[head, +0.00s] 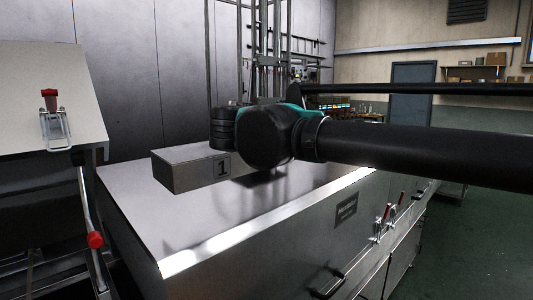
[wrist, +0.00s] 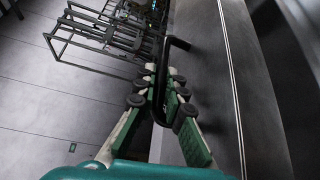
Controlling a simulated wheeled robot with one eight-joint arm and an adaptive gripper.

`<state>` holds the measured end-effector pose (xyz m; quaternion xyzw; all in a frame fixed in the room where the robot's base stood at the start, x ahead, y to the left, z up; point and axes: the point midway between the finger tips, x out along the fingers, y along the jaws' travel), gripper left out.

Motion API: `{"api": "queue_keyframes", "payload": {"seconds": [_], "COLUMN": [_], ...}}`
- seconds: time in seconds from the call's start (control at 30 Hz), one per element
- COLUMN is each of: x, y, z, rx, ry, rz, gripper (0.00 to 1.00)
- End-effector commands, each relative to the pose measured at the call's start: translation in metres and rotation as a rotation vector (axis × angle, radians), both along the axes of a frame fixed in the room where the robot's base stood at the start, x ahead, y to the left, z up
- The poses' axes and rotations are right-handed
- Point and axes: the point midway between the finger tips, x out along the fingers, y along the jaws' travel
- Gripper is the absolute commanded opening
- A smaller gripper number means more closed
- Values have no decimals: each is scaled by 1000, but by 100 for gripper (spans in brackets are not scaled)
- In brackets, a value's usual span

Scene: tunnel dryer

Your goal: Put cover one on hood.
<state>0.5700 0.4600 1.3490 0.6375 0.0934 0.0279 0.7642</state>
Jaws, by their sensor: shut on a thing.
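Cover one (head: 190,175), a grey metal box-like piece marked "1", is over the top of the large metal hood (head: 150,215) in the head view. A dark shadow lies on the hood beside it; I cannot tell whether the two touch. My gripper (wrist: 163,78) is shut on a black bar handle (wrist: 178,43) in the wrist view, one padded finger on each side. I take this handle to be that of cover one; its join is not clear. In the head view my arm hides the gripper and the right part of the cover.
An open pale panel (head: 45,85) with a red-tipped clamp stands at left, above a red-knobbed lever (head: 94,238). Red-handled clamps (head: 384,222) are on the hood's front side. Metal frames (head: 268,50) rise behind. Green floor (head: 470,245) is clear at right.

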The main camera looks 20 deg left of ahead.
Motion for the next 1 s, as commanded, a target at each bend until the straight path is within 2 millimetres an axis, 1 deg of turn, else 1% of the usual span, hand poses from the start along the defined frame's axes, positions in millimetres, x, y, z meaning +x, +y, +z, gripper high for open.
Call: {"api": "queue_keyframes", "payload": {"seconds": [0.03,0.13,0.2,0.43,0.63,0.7,0.87,0.9,1.0], "x": [0,0,0,0,0,0,0,0,0], "y": [0,0,0,0,0,0,0,0,0], "z": [-10,-26,-33,-46,-71,-76,-76,-77,-77], "rx": [-1,-1,-1,-1,-1,-1,0,0,0], "ry": [-1,-1,-1,-1,-1,-1,-1,0,0], "rz": [0,0,0,0,0,0,0,0,0], "gripper": [0,0,0,0,0,0,0,11,24]}}
